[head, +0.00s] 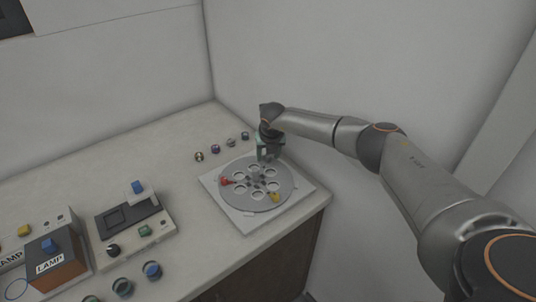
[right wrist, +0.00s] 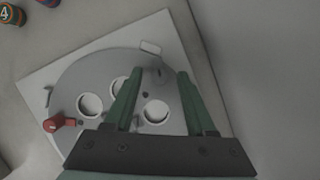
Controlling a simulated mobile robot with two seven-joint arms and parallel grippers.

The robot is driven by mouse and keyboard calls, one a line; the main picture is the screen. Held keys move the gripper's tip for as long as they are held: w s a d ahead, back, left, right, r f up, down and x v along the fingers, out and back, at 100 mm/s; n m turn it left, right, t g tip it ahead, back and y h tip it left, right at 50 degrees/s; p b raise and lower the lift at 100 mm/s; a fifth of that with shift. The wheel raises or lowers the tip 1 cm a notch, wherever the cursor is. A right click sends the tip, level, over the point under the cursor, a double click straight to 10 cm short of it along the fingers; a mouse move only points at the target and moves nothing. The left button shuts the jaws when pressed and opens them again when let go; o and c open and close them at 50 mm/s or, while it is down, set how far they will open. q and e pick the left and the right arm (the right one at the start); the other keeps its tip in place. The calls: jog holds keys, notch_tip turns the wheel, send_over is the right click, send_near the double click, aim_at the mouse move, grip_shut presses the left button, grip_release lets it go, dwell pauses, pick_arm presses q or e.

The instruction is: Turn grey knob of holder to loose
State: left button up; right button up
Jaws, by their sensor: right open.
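The holder is a round grey disc (head: 232,196) with a ring of several round holes, on a white square plate (head: 243,225) near the counter's right corner. A red knob (head: 226,181) sits at its left and a yellow knob (head: 275,197) at its front. My right gripper (head: 268,158) is over the disc's far edge. In the right wrist view my right gripper (right wrist: 159,74) is open, with green fingers. A small grey piece, apparently the grey knob (right wrist: 158,73), shows between the fingertips; contact cannot be told. The red knob (right wrist: 60,122) shows at left. My left gripper is out of view.
A control box (head: 136,225) and a box labelled LAMP (head: 57,264) stand at left. Walls are close behind and right. The counter between is clear.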

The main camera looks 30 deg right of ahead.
jog(key=shift+c, duration=0.3)
grip_shut()
jog(key=shift+n, duration=0.3)
jog(key=n+b, duration=0.1)
jog(key=n+y+b, duration=0.1)
jog(key=n, duration=0.1)
jog(key=shift+d+f+n+t+y+b, duration=0.15)
jog(key=shift+n+t+y+b, duration=0.15)
jog(key=shift+b, duration=0.05)
jog(key=n+y+b, duration=0.1)
jog(key=n+b, duration=0.2)
jog(key=shift+d+n, duration=0.1)
jog(key=shift+n, duration=0.3)
jog(key=shift+n+y+b, duration=0.5)
jog(key=shift+n+b, duration=0.2)
jog(key=shift+n, duration=0.1)
jog(key=shift+r, duration=0.2)
